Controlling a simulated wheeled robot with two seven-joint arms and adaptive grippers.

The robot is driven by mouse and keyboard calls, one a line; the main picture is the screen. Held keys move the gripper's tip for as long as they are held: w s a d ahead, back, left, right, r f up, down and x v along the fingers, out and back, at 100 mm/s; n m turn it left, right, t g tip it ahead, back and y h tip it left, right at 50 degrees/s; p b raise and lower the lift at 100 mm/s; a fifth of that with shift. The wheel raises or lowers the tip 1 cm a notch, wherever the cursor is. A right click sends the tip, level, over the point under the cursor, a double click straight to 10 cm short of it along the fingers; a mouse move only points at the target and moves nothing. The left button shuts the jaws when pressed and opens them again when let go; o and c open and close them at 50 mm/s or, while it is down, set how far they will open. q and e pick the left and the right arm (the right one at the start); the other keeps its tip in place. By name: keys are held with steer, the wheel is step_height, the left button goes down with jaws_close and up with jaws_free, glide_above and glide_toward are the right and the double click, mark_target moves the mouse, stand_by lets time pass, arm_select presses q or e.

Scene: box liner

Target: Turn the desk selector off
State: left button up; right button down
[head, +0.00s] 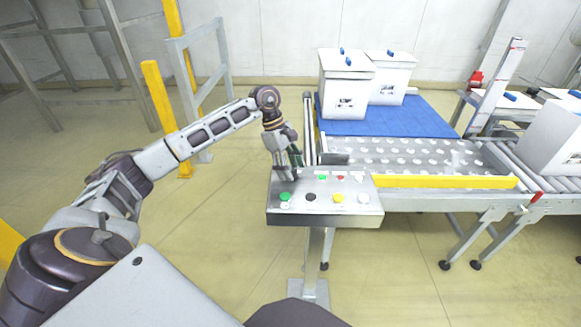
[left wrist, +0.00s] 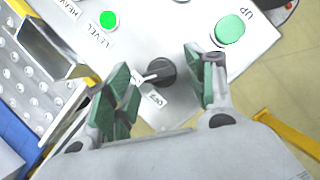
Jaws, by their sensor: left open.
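The desk selector (left wrist: 162,72) is a black round knob on the grey control desk (head: 323,219). In the left wrist view it sits between my open left fingers (left wrist: 163,79), apart from both. A pale pointer mark runs from the knob to the left. A label reading OFF (left wrist: 155,98) is just below; another beside it is partly covered by a finger. I cannot tell for sure which setting it is at. In the head view my left gripper (head: 290,171) is low over the desk's back left and hides the selector. My right gripper is not in view.
A green UP button (left wrist: 230,30) and a lit green LEVEL lamp (left wrist: 109,19) are close to the selector. Black (head: 310,197), yellow (head: 338,198) and white buttons line the desk front. A roller table with a yellow bar (head: 445,182) and white boxes (head: 345,85) stands right.

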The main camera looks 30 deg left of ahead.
arm_select(q)
steer(key=shift+c, duration=0.2)
steer(key=c, duration=1)
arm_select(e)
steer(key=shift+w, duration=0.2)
